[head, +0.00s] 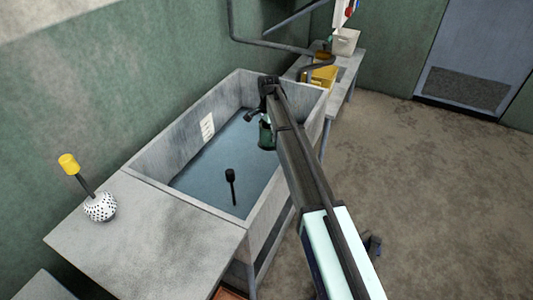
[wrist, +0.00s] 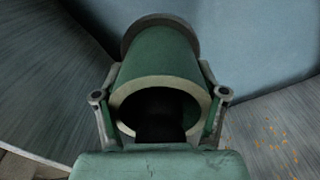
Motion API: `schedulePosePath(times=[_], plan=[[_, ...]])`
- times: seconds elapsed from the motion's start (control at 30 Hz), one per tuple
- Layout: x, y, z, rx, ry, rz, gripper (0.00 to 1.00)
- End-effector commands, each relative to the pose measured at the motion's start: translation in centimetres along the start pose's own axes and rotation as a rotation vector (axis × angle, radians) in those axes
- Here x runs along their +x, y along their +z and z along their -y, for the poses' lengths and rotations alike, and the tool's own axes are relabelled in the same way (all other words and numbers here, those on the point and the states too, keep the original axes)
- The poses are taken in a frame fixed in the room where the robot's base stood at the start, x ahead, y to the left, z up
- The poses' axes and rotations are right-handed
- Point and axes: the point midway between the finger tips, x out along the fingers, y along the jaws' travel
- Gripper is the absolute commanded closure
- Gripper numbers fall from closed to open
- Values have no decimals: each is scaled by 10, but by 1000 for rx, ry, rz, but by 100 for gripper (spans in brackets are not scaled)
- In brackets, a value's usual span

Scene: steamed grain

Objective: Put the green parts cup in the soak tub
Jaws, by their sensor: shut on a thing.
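The green parts cup (wrist: 160,62) is between the two fingers of my gripper (wrist: 160,100), which is shut on it. In the wrist view its open rim faces the camera and its inside is dark. In the head view the green cup (head: 266,134) shows beside the end of my arm, over the right part of the soak tub (head: 160,158). My gripper (head: 262,120) is partly hidden by my arm there. The tub is a large grey basin with blue water. I cannot tell whether the cup touches the water.
A black-headed rod (head: 231,188) stands in the tub water. A white label (head: 207,127) is on the tub's back wall. A white dotted ball with a yellow-topped handle (head: 100,207) sits on the left counter (head: 150,245). A yellow bin (head: 322,76) stands on the far bench.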

Motion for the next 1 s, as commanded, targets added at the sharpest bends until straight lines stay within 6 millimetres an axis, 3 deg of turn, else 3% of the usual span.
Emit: schedulePosePath(times=[0.3,1.0], plan=[[63,0,0,-1,1,0,78],[120,0,0,-1,-2,-1,78]])
